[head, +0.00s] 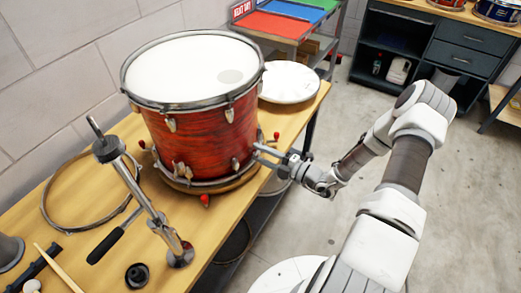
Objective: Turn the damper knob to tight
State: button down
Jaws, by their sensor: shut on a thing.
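A red drum (200,138) with a white top head and metal rims stands upright on the wooden bench. My gripper (262,152) reaches in from the right, at the lower right side of the drum's shell. Its fingers are shut on a small part there, taken to be the damper knob. The knob is hidden by the fingers, and its setting or any marking cannot be read.
A metal clamp stand (145,195) with a black handle stands front left on the bench (105,222). A hoop (62,225) lies by the wall, and a white round drumhead (290,83) lies behind the drum. The floor (330,130) right of the bench is clear beneath my arm.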

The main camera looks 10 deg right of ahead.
jog(key=shift+f+m+p, duration=0.1)
jog(key=shift+m+p, duration=0.25)
jog(key=shift+m, duration=0.75)
jog(key=c, duration=0.5)
grip_release()
jog(key=b+v, duration=0.1)
jog(key=v, duration=1.6)
jog(key=shift+d, duration=0.2)
jog(key=shift+s, duration=0.15)
